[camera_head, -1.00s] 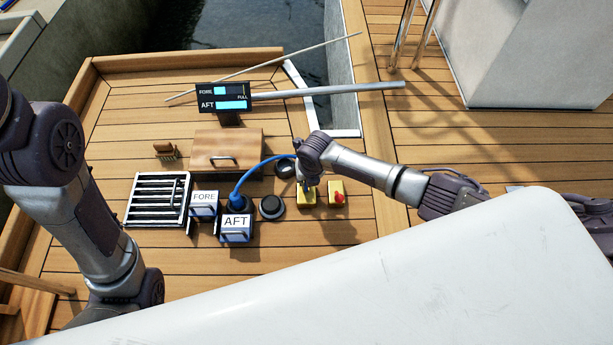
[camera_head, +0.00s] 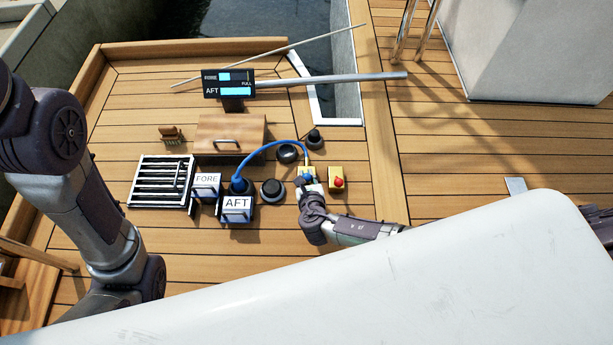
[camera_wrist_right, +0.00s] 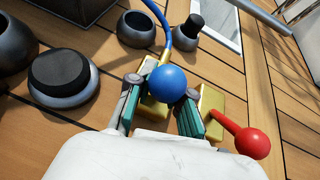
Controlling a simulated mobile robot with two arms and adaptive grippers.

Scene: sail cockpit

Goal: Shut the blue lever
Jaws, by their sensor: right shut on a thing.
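The blue lever ends in a round blue ball (camera_wrist_right: 170,84) and sits on a yellow valve block. The ball shows between the fingers of my right gripper (camera_wrist_right: 160,108) in the right wrist view, and the gripper is shut on it. In the head view, my right gripper (camera_head: 306,187) is at the near side of the left yellow block (camera_head: 307,170), and hides most of the lever. My left arm comes in from the left, but its gripper is out of view.
A red lever (camera_wrist_right: 251,143) on a second yellow block is close on the right. Round black fittings (camera_head: 272,190) stand nearby.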

